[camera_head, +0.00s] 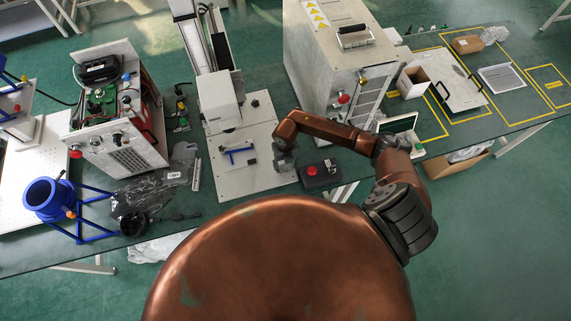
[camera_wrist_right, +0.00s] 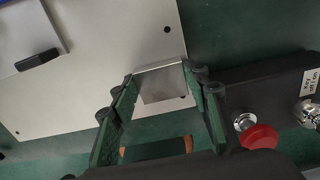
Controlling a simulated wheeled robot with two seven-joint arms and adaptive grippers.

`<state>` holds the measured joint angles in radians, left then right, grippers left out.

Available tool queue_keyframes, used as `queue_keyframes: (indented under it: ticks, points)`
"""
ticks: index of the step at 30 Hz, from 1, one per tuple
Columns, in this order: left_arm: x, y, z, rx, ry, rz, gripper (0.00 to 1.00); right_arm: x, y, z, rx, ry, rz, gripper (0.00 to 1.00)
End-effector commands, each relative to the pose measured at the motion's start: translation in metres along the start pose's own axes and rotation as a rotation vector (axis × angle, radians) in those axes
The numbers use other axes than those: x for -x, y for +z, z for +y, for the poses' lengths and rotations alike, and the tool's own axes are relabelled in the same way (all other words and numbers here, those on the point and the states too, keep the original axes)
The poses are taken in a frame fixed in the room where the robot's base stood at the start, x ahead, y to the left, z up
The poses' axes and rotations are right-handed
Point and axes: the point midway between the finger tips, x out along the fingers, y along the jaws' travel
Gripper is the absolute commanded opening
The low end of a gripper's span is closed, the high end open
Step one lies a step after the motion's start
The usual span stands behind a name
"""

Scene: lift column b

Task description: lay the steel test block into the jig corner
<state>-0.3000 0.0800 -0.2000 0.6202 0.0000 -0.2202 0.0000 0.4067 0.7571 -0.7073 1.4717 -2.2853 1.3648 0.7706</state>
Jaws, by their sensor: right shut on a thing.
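The steel test block (camera_wrist_right: 163,84) is a silvery, flat-faced piece between the fingers of my right gripper (camera_wrist_right: 160,92) in the wrist view. The gripper is shut on it. In the head view my right gripper (camera_head: 284,160) is over the right edge of the pale base plate (camera_head: 230,184), and the block cannot be made out clearly there. A blue angled piece, which looks like the jig corner (camera_head: 238,151), lies on the plate to the left of the gripper, apart from it. My left gripper is not in view.
A black control box (camera_head: 320,174) with a red button stands right of the gripper; the button (camera_wrist_right: 259,137) is close in the wrist view. The column head (camera_head: 218,100) rises behind the plate. A small dark piece (camera_head: 251,165) lies near the blue one. The plate's front is clear.

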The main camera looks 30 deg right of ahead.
Motion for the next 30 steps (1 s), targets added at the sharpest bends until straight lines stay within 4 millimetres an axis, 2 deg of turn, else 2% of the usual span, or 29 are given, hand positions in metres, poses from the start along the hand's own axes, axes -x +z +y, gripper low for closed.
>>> queue_keyframes:
  ticks: [13,14,21,30]
  points:
    - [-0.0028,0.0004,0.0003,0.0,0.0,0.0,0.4,-0.006,0.0009,0.0003,0.0,0.001,-0.002,0.04]
    - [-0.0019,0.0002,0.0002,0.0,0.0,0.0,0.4,-0.0056,0.0003,-0.0001,0.0,0.0,-0.001,0.45]
    - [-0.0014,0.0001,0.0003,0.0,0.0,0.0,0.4,-0.0048,0.0004,-0.0001,0.0,0.0,-0.002,0.6]
    - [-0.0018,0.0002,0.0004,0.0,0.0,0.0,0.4,-0.0053,0.0,0.0001,-0.001,0.001,-0.001,0.6]
